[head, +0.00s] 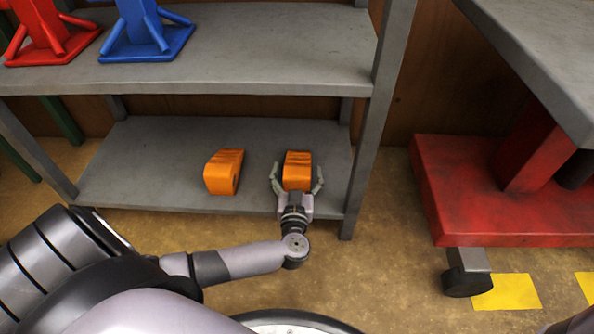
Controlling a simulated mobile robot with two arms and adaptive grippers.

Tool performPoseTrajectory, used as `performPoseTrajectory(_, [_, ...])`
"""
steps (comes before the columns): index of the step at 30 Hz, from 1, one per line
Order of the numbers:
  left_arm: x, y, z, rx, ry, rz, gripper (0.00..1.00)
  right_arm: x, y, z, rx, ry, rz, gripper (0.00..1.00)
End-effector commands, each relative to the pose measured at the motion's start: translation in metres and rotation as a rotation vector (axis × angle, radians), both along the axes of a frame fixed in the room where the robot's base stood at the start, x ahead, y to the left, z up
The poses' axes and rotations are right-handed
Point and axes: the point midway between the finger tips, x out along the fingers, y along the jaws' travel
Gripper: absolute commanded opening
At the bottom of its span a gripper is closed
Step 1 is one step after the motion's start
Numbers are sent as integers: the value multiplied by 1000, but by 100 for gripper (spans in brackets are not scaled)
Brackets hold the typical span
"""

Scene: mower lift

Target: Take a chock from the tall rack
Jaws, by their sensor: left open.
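Two orange chocks sit on the lower shelf of the grey rack (140,175). The left chock (222,172) stands alone, with nothing touching it. The right chock (297,168) is between the fingers of my left gripper (297,182). The gripper is open, with one finger on each side of that chock. Whether the fingers touch it cannot be told. My left arm reaches in from the lower left. My right gripper is not in view.
A red jack stand (50,35) and a blue one (147,35) stand on the upper shelf (260,50). A rack post (375,120) is close right of my gripper. A red wheeled base (500,190) stands further right, with open floor between.

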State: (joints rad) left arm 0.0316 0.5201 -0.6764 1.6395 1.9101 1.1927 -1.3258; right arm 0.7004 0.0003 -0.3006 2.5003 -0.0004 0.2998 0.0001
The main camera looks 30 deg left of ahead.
Motion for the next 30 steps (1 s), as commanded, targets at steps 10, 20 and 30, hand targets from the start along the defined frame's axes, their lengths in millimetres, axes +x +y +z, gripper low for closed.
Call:
performPoseTrajectory(10, [1,0,1,0,0,0,76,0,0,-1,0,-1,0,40])
performPoseTrajectory(20, [0,0,1,0,0,1,54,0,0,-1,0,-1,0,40])
performPoseTrajectory(30, [0,0,1,0,0,1,31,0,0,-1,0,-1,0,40])
